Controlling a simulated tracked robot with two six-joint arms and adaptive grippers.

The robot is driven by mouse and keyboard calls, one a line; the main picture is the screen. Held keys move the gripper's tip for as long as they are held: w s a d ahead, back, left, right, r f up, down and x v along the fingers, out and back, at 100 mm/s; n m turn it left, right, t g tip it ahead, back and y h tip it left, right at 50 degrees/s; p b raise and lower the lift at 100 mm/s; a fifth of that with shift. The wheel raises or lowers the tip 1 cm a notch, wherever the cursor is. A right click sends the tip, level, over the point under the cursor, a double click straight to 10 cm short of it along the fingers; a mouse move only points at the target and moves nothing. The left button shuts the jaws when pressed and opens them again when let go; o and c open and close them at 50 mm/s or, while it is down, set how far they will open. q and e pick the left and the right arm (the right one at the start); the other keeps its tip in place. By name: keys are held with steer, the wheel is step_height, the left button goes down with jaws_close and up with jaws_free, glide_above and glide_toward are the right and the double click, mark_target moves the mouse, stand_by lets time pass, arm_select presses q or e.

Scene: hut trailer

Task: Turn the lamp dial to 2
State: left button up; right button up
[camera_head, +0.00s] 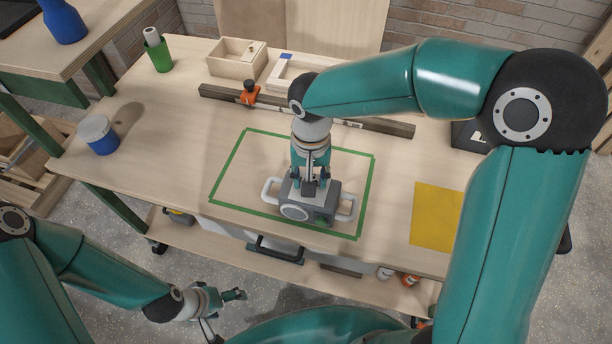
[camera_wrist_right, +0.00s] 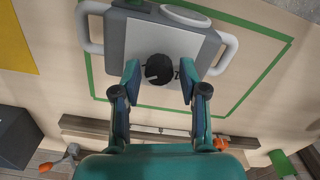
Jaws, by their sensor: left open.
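The lamp (camera_head: 328,207) is a grey box with a light handle on each side and a round lens at its front. It stands on the workbench inside a green tape outline (camera_head: 219,183). In the right wrist view, the lamp's pale panel (camera_wrist_right: 148,41) carries a black dial (camera_wrist_right: 159,69). A dark mark beside the dial is partly hidden and I cannot read it. My right gripper (camera_wrist_right: 160,82) is over the panel with one finger on each side of the dial, apparently with small gaps. My left gripper (camera_head: 226,312) is open and empty, low in front of the bench.
Behind the lamp lie a long dark bar (camera_head: 390,126) and an orange clamp (camera_head: 250,93). A wooden box (camera_head: 236,62), a green cup (camera_head: 159,55) and a blue-sided tub (camera_head: 99,134) stand farther off. A yellow sheet (camera_head: 435,214) lies right of the lamp.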

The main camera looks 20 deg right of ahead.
jaws_close()
steer(key=shift+a, duration=0.2)
steer(key=shift+d, duration=0.15)
steer(key=shift+n, duration=0.4)
steer(key=n, duration=0.4)
steer(key=shift+n+b, duration=0.3)
steer(key=shift+b, duration=0.05)
steer(key=n, duration=0.6)
steer(key=shift+n, duration=0.3)
